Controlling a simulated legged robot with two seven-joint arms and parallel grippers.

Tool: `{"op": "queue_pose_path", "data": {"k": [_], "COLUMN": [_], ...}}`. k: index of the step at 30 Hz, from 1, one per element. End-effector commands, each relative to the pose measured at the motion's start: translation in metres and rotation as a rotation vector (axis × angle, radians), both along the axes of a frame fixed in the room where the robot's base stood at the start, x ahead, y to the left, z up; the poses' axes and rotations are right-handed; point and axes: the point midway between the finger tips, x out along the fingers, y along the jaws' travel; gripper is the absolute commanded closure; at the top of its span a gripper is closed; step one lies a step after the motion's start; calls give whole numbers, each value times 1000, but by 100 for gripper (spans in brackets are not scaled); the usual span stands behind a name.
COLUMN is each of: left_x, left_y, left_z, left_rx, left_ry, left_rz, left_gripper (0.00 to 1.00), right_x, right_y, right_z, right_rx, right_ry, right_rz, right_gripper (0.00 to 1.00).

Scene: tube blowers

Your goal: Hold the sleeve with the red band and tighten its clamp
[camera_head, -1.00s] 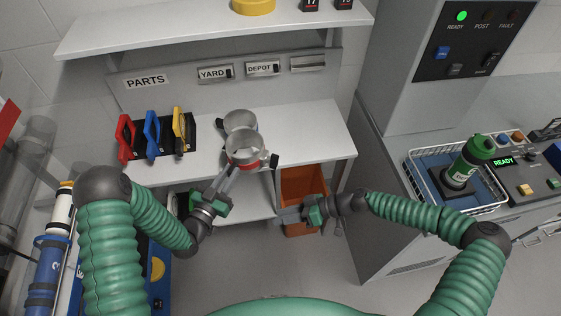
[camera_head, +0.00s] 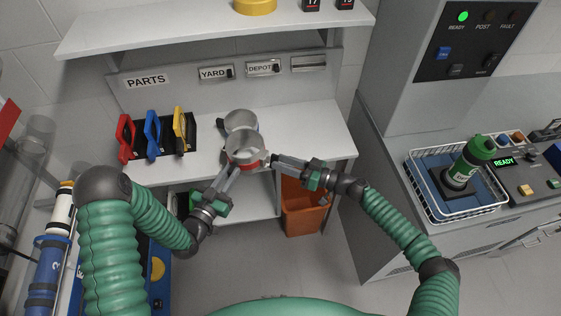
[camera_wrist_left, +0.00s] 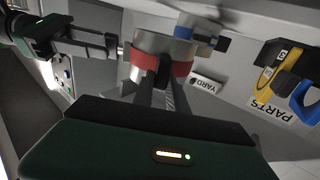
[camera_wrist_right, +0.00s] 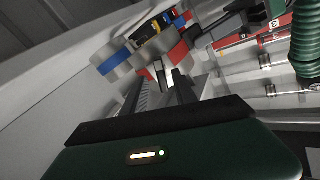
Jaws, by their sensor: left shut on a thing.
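The sleeve with the red band (camera_head: 244,150) is a grey metal ring at the front of the white bench; it also shows in the left wrist view (camera_wrist_left: 178,68) and right wrist view (camera_wrist_right: 177,52). My left gripper (camera_head: 232,170) is shut on this sleeve from the front. My right gripper (camera_head: 276,160) has its fingertips at the sleeve's right side, where the dark clamp knob is. The fingers cover the knob in the head view. I cannot tell whether they are closed on it.
A sleeve with a blue band (camera_head: 240,121) stands just behind the red one. Red, blue and yellow-handled tools (camera_head: 153,132) stand in a black rack at the left. An orange bin (camera_head: 303,212) is below the right gripper. The bench's right end is clear.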

Motion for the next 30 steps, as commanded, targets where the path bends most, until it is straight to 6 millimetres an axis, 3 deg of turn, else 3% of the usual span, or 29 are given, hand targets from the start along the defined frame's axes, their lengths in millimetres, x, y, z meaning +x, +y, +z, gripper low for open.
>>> {"op": "queue_pose_path", "data": {"k": [10,18,30], "left_x": [0,0,0], "left_y": [0,0,0], "left_z": [1,1,1], "left_rx": [-1,-1,-2], "left_ry": [-3,-3,-4], "left_rz": [0,-1,-1], "left_gripper": [100,100,100], "right_x": [5,5,6], "right_y": [9,8,7], "right_z": [0,0,-1], "right_rx": [0,0,2], "right_ry": [0,1,9], "right_rz": [-1,-1,-6], "right_gripper": [66,100,100]}}
